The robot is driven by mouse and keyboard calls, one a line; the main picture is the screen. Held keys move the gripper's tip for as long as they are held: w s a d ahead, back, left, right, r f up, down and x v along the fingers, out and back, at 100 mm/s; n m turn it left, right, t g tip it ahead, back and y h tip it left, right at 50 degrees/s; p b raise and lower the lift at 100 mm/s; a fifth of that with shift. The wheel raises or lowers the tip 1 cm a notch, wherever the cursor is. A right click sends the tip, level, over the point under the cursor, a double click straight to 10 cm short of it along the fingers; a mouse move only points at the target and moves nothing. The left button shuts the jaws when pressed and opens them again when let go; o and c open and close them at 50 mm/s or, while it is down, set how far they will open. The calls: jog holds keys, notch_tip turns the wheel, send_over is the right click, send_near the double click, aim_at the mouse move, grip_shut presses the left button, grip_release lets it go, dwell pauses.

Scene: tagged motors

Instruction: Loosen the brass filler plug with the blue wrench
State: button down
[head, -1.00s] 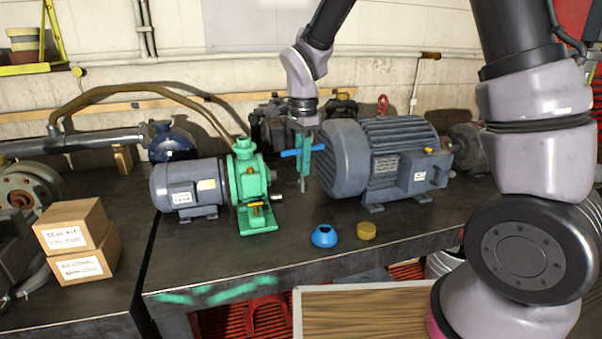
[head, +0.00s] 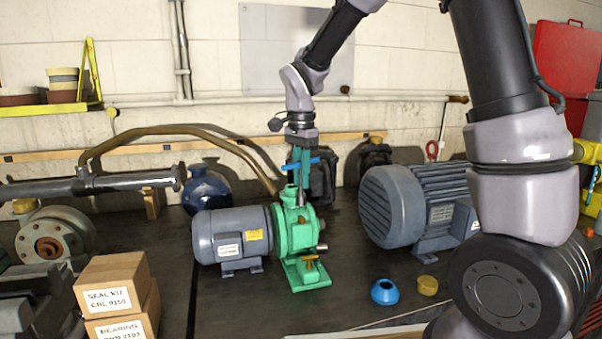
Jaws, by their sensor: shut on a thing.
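My gripper (head: 301,168) is shut on the blue wrench (head: 314,161), a T-shaped tool with a blue crossbar and a grey shaft pointing down. The wrench is upright, and its lower end overlaps the top of the green pump (head: 292,232) in the picture. I cannot tell whether it touches the pump. A brass T-shaped fitting (head: 310,262) sits low on the pump's front, below the gripper. I cannot tell whether it is the filler plug; no other brass plug shows clearly, and the pump's top is partly hidden by the wrench and gripper.
A grey-blue motor (head: 232,238) is joined to the pump's left. A large finned motor (head: 395,205) stands to the right. A blue ring-like cup (head: 384,291) and a brass-coloured cap (head: 428,285) lie on the dark bench. Labelled boxes (head: 112,283) stand at the front left.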

aim_at(302, 193)
jog(key=shift+f+m, duration=0.3)
jog(key=shift+m, duration=0.6)
jog(key=m, duration=0.3)
jog(key=shift+f, duration=0.15)
jog(key=m, duration=0.6)
jog(key=shift+f, duration=0.3)
jog(key=m, duration=0.6)
jog(key=shift+f, duration=0.35)
jog(key=m, duration=0.6)
jog(key=shift+f, duration=0.25)
jog(key=shift+f, duration=0.15)
jog(key=shift+f, duration=1.1)
